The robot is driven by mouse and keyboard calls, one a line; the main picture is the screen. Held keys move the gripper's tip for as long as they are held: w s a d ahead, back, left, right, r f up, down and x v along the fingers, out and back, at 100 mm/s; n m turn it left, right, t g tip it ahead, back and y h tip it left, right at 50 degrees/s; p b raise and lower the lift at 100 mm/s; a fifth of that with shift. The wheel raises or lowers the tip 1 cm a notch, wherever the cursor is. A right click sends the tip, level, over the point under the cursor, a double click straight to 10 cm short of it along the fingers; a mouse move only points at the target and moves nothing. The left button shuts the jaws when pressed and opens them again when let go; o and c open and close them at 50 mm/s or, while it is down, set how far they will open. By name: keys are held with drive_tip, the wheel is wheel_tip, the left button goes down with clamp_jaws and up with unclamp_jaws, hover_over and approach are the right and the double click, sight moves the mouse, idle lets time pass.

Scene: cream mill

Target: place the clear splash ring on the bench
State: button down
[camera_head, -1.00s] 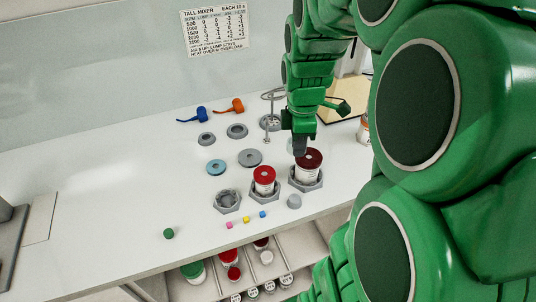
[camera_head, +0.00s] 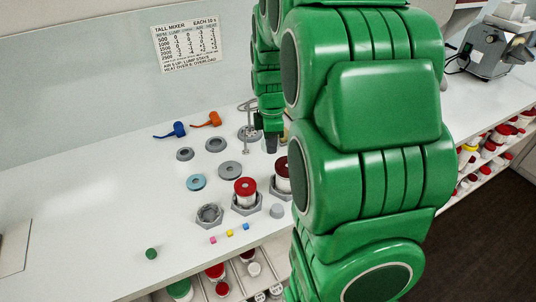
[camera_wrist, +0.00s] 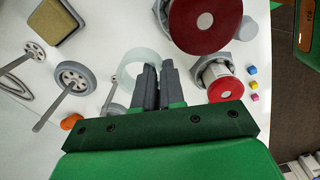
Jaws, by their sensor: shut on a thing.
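The clear splash ring (camera_wrist: 127,64) is a pale, see-through ring at the fingertips in the wrist view. My gripper (camera_wrist: 158,66) is shut on its wall. In the head view my gripper (camera_head: 270,143) points down over the white bench (camera_head: 100,215), just behind the dark red-lidded jar (camera_head: 282,167). The ring is mostly hidden there by my fingers and arm. I cannot tell whether the ring touches the bench.
A red-lidded jar (camera_head: 245,186) and the dark-lidded jar stand in grey hexagonal holders. A wire stand (camera_head: 246,128), grey discs, a blue ring (camera_head: 196,182) and small coloured cubes are nearby. The bench's left part is clear. My arm blocks the right.

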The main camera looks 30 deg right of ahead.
hover_over(268, 163)
drive_tip(key=shift+f, duration=4.4)
drive_tip(key=shift+f, duration=0.1)
drive_tip(key=c, duration=1.2)
unclamp_jaws()
